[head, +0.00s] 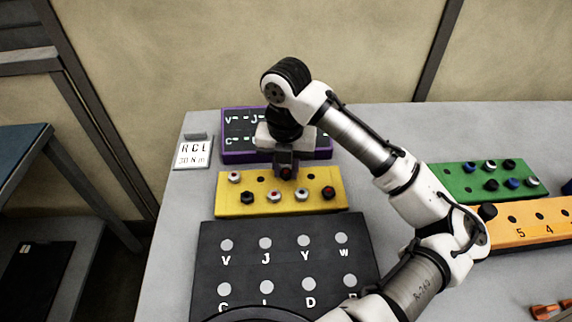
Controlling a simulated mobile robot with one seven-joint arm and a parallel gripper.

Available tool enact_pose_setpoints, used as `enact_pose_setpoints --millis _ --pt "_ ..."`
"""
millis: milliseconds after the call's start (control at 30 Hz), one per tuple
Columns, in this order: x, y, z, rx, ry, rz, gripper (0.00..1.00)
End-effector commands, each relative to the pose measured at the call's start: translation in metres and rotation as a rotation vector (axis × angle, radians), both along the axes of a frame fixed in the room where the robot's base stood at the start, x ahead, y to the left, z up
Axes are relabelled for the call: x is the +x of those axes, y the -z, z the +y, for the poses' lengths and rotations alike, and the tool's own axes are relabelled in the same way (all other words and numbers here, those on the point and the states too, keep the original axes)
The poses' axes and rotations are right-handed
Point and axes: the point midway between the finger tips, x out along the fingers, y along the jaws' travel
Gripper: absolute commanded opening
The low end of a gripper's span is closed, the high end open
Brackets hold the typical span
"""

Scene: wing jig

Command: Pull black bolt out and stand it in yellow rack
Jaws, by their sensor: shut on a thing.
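The yellow rack (222,206) lies on the table in the middle left, with several bolts standing in it. A white one (234,176) stands at back left.
A purple-framed panel (227,157) lies behind the rack, partly behind my gripper. A black lettered panel (210,262) lies in front. At right are a green rack (455,180) with several bolts and a numbered orange rack (555,232).

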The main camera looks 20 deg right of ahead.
Motion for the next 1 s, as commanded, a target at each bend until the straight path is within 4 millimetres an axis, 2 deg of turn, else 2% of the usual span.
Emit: enact_pose_setpoints --millis 167,200,400,767,867,1000 --pt "0.0 0.0 0.0 0.0 0.0 0.0 0.01" --pt "0.0 0.0 0.0 0.0 0.0 0.0 0.24" --pt "0.0 0.0 0.0 0.0 0.0 0.0 0.48" --pt "0.0 -0.006 0.0 -0.001 0.0 0.0 0.48" --pt "0.001 -0.019 -0.001 -0.003 0.001 -0.002 0.48" --pt "0.001 -0.047 -0.001 -0.004 0.0 -0.003 0.48"
